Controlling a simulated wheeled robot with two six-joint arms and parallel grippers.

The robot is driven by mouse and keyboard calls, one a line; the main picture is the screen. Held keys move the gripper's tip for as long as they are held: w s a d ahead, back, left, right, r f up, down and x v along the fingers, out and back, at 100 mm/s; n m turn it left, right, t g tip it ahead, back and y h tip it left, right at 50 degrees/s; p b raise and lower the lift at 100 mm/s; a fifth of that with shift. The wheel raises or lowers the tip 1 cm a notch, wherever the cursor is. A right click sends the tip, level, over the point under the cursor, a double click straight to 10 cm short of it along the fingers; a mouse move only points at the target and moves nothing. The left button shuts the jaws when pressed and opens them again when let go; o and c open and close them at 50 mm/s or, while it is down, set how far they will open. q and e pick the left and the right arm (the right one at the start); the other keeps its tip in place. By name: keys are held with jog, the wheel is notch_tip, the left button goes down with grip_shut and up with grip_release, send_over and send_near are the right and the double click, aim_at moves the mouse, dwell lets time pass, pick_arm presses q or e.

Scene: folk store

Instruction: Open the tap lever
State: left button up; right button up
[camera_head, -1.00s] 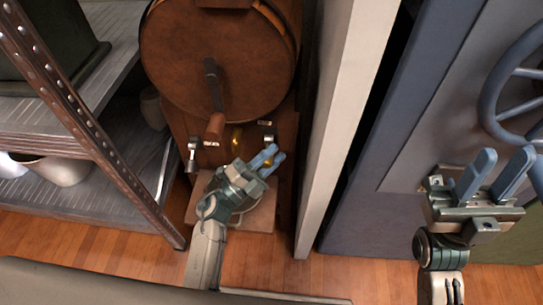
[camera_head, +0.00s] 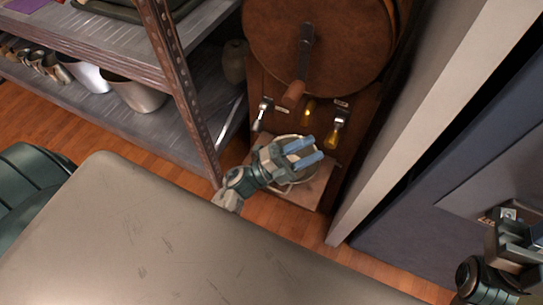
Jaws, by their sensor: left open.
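A wooden barrel-like dispenser stands at the top centre of the head view, with small taps on its front panel (camera_head: 318,108). The left tap (camera_head: 261,115) has a silvery body, and the right tap (camera_head: 335,130) has a pale lever and a brass lower part. A small brass piece (camera_head: 309,108) sits between them. My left gripper (camera_head: 312,149) is open and appears empty, just below and left of the right tap in the picture. Whether it touches the tap cannot be told. My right gripper (camera_head: 516,243) is partly in view at the right edge; its fingers are not clear.
A metal shelf (camera_head: 168,108) with pots and cups stands to the left, its upright post (camera_head: 188,100) close to my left arm. A pale panel edge (camera_head: 412,110) stands right of the dispenser. A crank handle (camera_head: 303,62) juts from the drum above the taps.

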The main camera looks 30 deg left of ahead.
pick_arm(q)
jog(key=s+a, duration=0.6)
jog(key=a, duration=0.1)
